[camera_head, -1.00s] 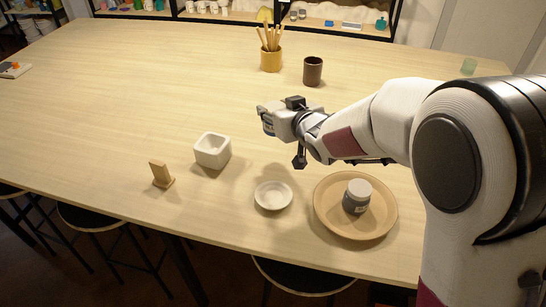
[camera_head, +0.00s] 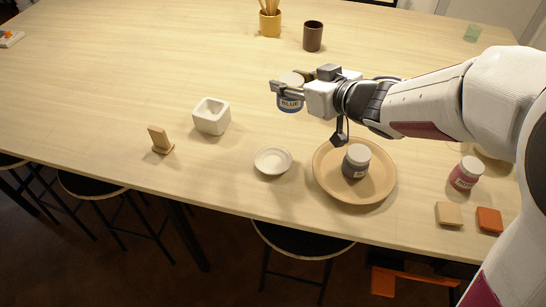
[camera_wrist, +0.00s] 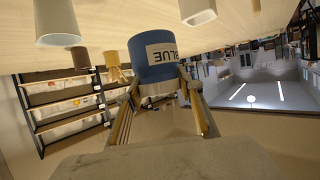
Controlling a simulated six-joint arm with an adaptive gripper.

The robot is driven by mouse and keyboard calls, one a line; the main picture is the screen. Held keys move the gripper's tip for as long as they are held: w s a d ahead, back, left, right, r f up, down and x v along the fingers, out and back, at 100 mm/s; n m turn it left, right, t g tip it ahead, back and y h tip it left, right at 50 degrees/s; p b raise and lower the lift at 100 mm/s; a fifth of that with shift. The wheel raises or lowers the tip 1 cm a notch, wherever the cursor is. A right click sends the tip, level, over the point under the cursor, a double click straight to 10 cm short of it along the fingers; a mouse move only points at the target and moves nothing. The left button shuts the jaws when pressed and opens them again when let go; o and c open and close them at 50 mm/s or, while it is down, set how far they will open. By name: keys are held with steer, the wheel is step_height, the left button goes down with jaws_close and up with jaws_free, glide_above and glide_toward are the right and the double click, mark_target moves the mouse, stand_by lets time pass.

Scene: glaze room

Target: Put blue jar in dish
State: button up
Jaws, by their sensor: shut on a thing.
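The blue jar (camera_head: 290,101) has a pale lid and a label reading BLUE. My gripper (camera_head: 290,84) is shut on it and holds it about upright, left of my wrist; it seems raised over the table. In the wrist view the blue jar (camera_wrist: 155,58) sits between the fingers (camera_wrist: 160,85), its label upside down. A small white dish (camera_head: 273,172) is on the table, nearer the front edge than the jar. It looks empty. A larger round tan plate (camera_head: 325,187) is right of it and bears a grey jar (camera_head: 356,161) with a pale lid.
A white square pot (camera_head: 211,117) and a wooden stand (camera_head: 160,140) are to the left. A red-pink jar (camera_head: 466,173), a beige tile (camera_head: 448,214) and an orange tile (camera_head: 489,220) are at the right. A dark cup (camera_head: 313,36) and yellow pot (camera_head: 270,24) stand behind.

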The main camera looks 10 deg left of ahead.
steer(key=s+a+f+n+g+y, duration=0.1)
steer(key=s+a+n+g, duration=0.1)
steer(key=s, duration=0.5)
steer(key=shift+s+a+f+n+y, duration=0.15)
steer(key=shift+s+f+n+y, duration=0.15)
steer(key=shift+f, duration=0.1)
glide_above(273, 162)
steer(key=shift+f, duration=2.95)
steer(key=shift+f, duration=2.05)
steer(key=shift+f, duration=0.5)
steer(key=o, duration=1.3)
